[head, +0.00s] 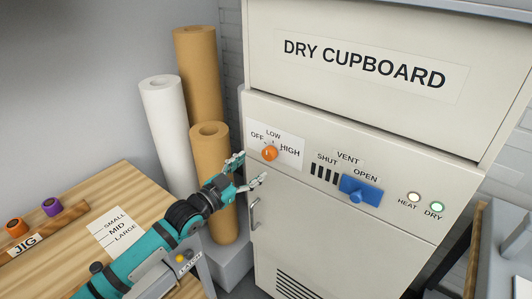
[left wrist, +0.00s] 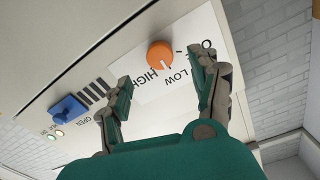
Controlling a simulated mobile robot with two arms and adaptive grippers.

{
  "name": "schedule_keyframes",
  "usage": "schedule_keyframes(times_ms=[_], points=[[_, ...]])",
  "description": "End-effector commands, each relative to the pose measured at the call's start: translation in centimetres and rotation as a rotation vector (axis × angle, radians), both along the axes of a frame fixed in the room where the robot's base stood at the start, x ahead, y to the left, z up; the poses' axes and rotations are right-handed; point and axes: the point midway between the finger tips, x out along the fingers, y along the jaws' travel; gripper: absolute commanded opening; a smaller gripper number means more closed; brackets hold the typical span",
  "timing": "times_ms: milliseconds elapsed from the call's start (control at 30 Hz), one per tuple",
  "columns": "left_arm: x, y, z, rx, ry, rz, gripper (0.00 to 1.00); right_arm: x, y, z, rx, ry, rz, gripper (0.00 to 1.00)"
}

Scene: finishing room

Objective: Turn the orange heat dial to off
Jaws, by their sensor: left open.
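The orange heat dial (head: 270,153) sits on a white label on the dry cupboard's front, with OFF at its left, LOW above and HIGH at its right. It also shows in the left wrist view (left wrist: 160,54), where a pale mark on it points roughly towards the LOW and HIGH lettering; I cannot tell the exact setting. My left gripper (head: 251,170) is open and empty, just below and left of the dial in the head view. In the left wrist view its fingers (left wrist: 164,72) are spread wide, apart from the dial. My right gripper is not in view.
A blue vent slider (head: 361,190) and HEAT (head: 413,197) and DRY (head: 436,207) lamps are right of the dial. A door handle (head: 255,213) is below. Paper rolls (head: 210,170) stand behind my left arm. A wooden bench (head: 70,215) is at the left.

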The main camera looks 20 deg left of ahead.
Motion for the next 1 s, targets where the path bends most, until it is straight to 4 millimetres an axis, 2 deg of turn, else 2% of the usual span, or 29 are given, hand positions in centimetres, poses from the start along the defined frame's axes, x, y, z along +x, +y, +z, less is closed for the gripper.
schedule_keyframes(times_ms=[100,300,500,800,1000], points=[[2.6,-1.0,0.4,-0.002,-0.002,0.000,0.63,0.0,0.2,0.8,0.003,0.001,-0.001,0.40],[5.6,-2.2,0.1,0.000,0.000,0.001,0.63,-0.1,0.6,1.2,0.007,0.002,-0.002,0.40],[6.8,-2.7,0.0,-0.001,0.000,0.000,0.63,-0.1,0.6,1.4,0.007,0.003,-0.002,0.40],[7.0,-2.8,0.0,0.000,0.001,0.000,0.63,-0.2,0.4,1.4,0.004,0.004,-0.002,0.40],[7.0,-2.8,0.0,0.000,0.001,0.000,0.37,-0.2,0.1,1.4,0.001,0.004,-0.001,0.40]])
